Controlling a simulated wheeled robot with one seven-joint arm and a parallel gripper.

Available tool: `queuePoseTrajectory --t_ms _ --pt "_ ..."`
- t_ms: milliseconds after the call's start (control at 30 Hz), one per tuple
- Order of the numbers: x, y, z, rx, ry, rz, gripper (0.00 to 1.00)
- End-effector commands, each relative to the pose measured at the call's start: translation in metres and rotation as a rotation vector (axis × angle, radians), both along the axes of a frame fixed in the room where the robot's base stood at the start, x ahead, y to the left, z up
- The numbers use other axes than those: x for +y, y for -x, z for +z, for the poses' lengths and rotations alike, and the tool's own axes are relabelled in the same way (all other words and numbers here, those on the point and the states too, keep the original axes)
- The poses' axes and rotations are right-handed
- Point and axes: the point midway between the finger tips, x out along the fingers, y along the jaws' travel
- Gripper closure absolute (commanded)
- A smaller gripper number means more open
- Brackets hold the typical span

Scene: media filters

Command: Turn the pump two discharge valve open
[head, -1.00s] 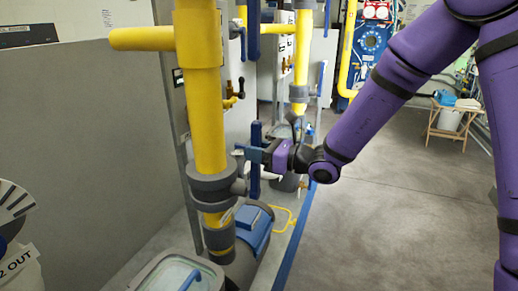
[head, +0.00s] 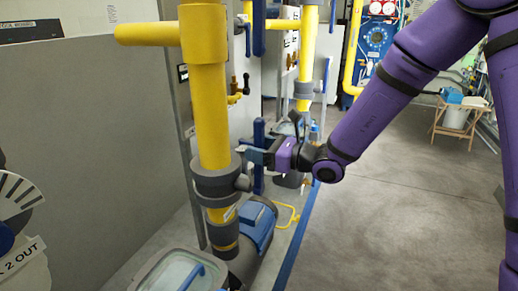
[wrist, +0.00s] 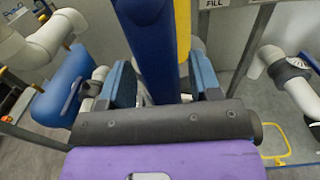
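A grey valve body (head: 217,184) sits on a vertical yellow pipe (head: 209,110) in the head view. Its long blue handle (head: 258,140) stands upright on the right side of the pipe. My gripper (head: 258,157) is at this handle, reaching in from the right. In the wrist view the blue handle (wrist: 152,40) runs between the two blue fingers of my gripper (wrist: 163,82). A gap shows beside the left finger, so the fingers look open around the handle; contact at the right finger is unclear. No label naming this valve can be read.
A blue motor (head: 250,225) stands on the floor below the valve. A label (head: 22,257) ending in "2 OUT" is at the lower left. Another yellow pipe (head: 306,60) stands behind. Open floor (head: 400,225) lies to the right.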

Motion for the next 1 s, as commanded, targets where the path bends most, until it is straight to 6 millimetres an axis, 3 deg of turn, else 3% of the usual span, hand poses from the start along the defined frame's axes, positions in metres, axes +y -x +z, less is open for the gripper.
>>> queuePoseTrajectory --t_ms 233,700,1000 --pt "-0.009 0.003 0.001 -0.001 -0.001 -0.001 0.43" --pt "-0.084 0.034 0.0 -0.001 0.001 -0.003 0.43" --pt "-0.1 0.041 0.0 0.001 0.0 0.0 0.43"
